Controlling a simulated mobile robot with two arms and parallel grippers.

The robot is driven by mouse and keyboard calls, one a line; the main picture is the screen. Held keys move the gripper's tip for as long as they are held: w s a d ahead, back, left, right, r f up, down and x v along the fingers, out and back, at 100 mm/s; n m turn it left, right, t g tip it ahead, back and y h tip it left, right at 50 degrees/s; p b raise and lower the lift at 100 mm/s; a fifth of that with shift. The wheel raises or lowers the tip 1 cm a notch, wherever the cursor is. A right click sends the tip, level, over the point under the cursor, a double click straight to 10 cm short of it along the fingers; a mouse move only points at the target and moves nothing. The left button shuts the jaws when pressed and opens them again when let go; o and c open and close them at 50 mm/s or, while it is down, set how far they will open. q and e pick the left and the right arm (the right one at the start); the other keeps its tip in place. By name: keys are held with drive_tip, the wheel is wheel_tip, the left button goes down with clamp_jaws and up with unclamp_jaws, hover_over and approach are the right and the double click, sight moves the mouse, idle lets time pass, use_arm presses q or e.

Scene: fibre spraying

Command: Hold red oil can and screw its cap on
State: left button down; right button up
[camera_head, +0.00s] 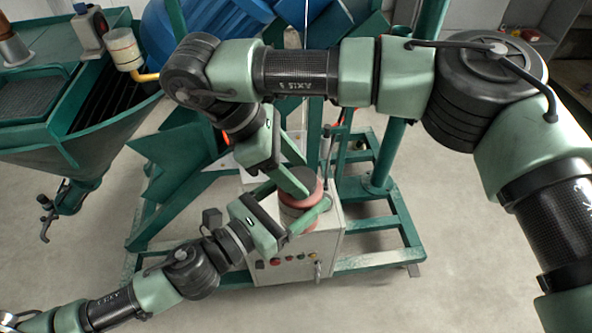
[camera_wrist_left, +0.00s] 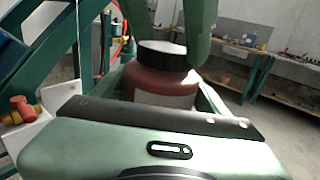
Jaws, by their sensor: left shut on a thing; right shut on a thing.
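The red oil can (camera_head: 299,211) stands upright on top of a pale control cabinet; it also shows in the left wrist view (camera_wrist_left: 160,85) with a pale label. A dark cap (camera_wrist_left: 163,47) sits on top of the can, but whether its thread is engaged cannot be seen. My left gripper (camera_head: 299,203), from the lower left, is shut around the can's body. My right gripper (camera_head: 304,179) reaches down from above and is shut on the cap. Its green fingers partly hide the cap in the head view.
The pale control cabinet (camera_head: 327,236) has several buttons on its front and stands inside a green frame (camera_head: 372,266). A green hopper machine (camera_head: 95,140) is at the left. A blue drum is behind my right arm. The floor at the lower right is clear.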

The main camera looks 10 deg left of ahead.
drive_tip(key=shift+w+m+g, duration=0.1)
drive_tip(key=shift+m+g, duration=0.2)
drive_tip(key=shift+m, duration=0.5)
drive_tip(key=o, duration=1.3)
drive_tip(key=shift+r, duration=0.15)
drive_tip(key=shift+r, duration=2.15)
drive_tip(key=shift+c, duration=0.5)
